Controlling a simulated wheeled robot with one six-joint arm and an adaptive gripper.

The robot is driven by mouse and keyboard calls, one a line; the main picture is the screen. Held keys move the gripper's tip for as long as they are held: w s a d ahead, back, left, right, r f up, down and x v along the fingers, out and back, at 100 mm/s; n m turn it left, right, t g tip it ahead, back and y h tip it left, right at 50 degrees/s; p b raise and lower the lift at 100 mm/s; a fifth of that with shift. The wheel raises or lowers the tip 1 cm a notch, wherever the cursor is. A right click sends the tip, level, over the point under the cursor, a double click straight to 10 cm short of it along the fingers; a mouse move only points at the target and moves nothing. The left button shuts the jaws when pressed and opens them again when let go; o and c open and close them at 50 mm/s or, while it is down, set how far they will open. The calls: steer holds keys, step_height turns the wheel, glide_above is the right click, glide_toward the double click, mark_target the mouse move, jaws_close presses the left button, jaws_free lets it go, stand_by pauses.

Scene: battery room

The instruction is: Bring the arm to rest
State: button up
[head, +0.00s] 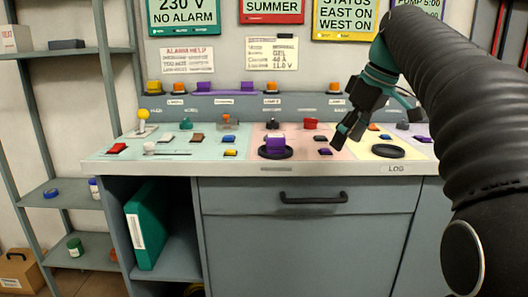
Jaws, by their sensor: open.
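My arm comes in from the right side of the head view and bends down at the upper right. My gripper (347,136) hangs over the right half of the bench top (190,168), above its pink and yellow zones. Its dark fingers point down and to the left. It is open, and I see nothing between the fingers. Whether the fingertips touch the bench cannot be told.
A purple object (276,143) sits on a black round base left of my gripper. An empty black disc (387,151) lies to the right. A drawer handle (313,198) sticks out in front. A green binder (145,228) stands below. Shelves (60,190) are at left.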

steer(key=s+a+f+m+t+h, duration=0.1)
steer(key=s+f+m, duration=0.7)
steer(key=s+f, duration=1.7)
steer(key=shift+a+f+m+t+h, duration=0.4)
steer(key=shift+f+t+h, duration=0.3)
steer(key=shift+h, duration=0.4)
